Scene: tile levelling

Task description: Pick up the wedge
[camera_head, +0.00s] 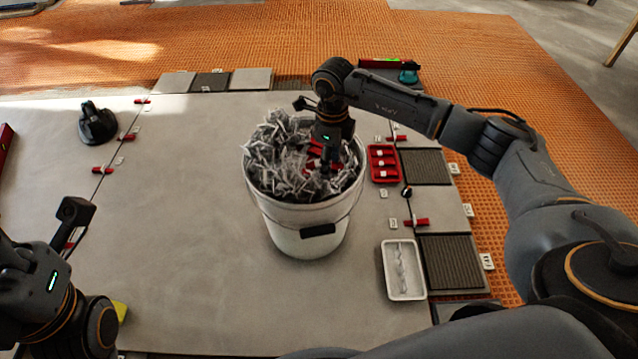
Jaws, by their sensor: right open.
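My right gripper (326,166) points down into the white bucket (290,218), its fingertips among the contents. The bucket is heaped with clear and grey clips (275,165), with red wedges (314,150) showing beside the fingers. The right gripper is open; I cannot tell whether a wedge lies between its fingers. Other red wedges sit along the tile joints, at the left (103,170) and at the right (416,222). My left gripper (72,240) is at the lower left, away from the bucket; its fingers are not clear.
A red tray (370,163) with small pieces stands right of the bucket. A white tray (388,272) is nearer. A black suction cup (97,124) stands at the left. Dark ribbed tiles (452,262) line the right edge. Large grey tiles (180,230) are mostly clear.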

